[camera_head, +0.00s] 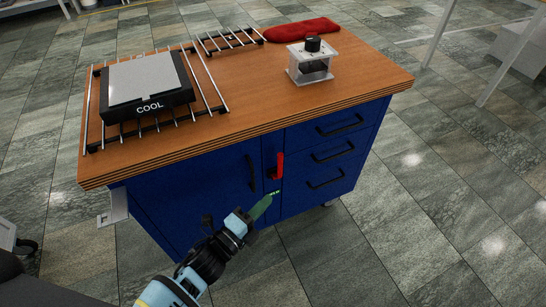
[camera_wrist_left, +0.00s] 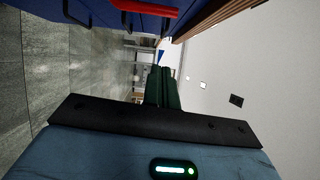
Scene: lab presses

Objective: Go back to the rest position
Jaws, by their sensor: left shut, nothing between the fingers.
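My left gripper (camera_head: 262,207) is in front of the blue cabinet, below the tabletop level in the picture. Its green fingers are together and hold nothing. In the left wrist view the shut fingers (camera_wrist_left: 163,88) point away from the camera, with the cabinet's red handle (camera_wrist_left: 146,7) at the top edge. The same red handle (camera_head: 277,166) is just above the fingertips in the head view; I cannot tell the exact gap. My right gripper is in neither view.
The blue cabinet (camera_head: 215,180) has a wooden top (camera_head: 240,98). On it are a press plate marked COOL (camera_head: 143,80) on a wire rack, a small rack (camera_head: 231,40), a red cloth-like item (camera_head: 302,29) and a small device with a black knob (camera_head: 311,62). Tiled floor (camera_head: 430,180) is clear at right.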

